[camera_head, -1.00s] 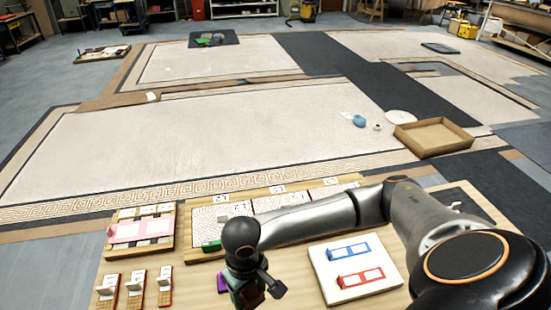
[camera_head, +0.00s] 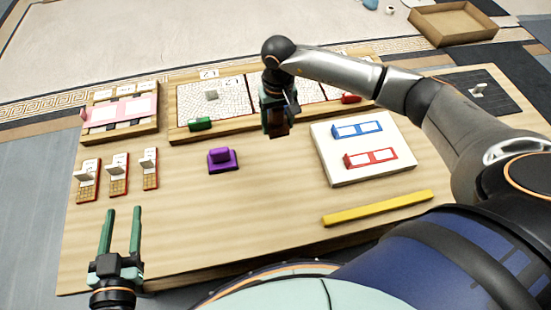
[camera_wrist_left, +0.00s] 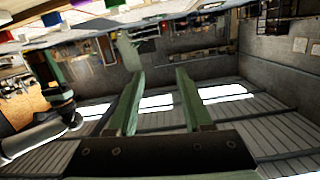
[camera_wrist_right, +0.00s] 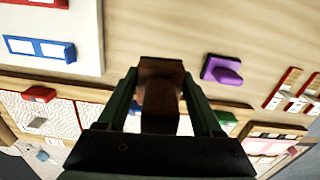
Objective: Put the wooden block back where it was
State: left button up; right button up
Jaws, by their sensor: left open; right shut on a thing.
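The wooden block is a dark brown block (camera_wrist_right: 160,88) held between the green fingers of my right gripper (camera_wrist_right: 162,100) in the right wrist view. In the head view my right gripper (camera_head: 274,118) points down above the table, with the brown block (camera_head: 279,128) at its tips, near the front edge of the mosaic panels. From this view I cannot tell whether the block touches the table. My left gripper (camera_head: 122,235) is open and empty at the table's front left. The left wrist view shows its parted fingers (camera_wrist_left: 157,95) with nothing between them.
A purple block (camera_head: 222,160) sits on the table (camera_head: 250,210) left of my right gripper. A white board (camera_head: 330,165) with blue and red frames lies to the right, and a yellow bar (camera_head: 378,208) in front. Mosaic panels (camera_head: 180,105) line the back. The front middle is clear.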

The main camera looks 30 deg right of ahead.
pick_arm(q)
jog(key=t+b, duration=0.1)
jog(key=r+h+b, duration=0.1)
jog(key=b, duration=0.1)
jog(key=d+r+m+t+b, duration=0.1)
jog(key=b, duration=0.1)
jog(key=shift+w+t, duration=0.3)
pick_arm(e)
jog(key=w+d+f+m, duration=0.1)
jog(key=w+f, duration=0.3)
jog(key=f, duration=0.1)
jog(key=shift+w+d+f, duration=0.15)
jog(key=shift+d, duration=0.1)
jog(key=b, duration=0.1)
send_over(275, 150)
notch_tip(275, 150, down, 5)
jog(key=shift+f, duration=0.1)
notch_tip(275, 150, down, 4)
jog(key=shift+f+b, duration=0.15)
jog(key=shift+b, duration=0.55)
pick_arm(q)
jog(key=s+r+m+t+h, duration=0.2)
jog(key=r+h, duration=0.1)
jog(key=r, duration=0.3)
jog(key=s+d+r+m+t+h, duration=0.1)
jog(key=s+r+m+t+h, duration=0.1)
jog(key=r, duration=0.4)
jog(key=shift+s+r+m+h, duration=0.15)
jog(key=shift+r+m+h, duration=0.2)
jog(key=shift+h, duration=0.25)
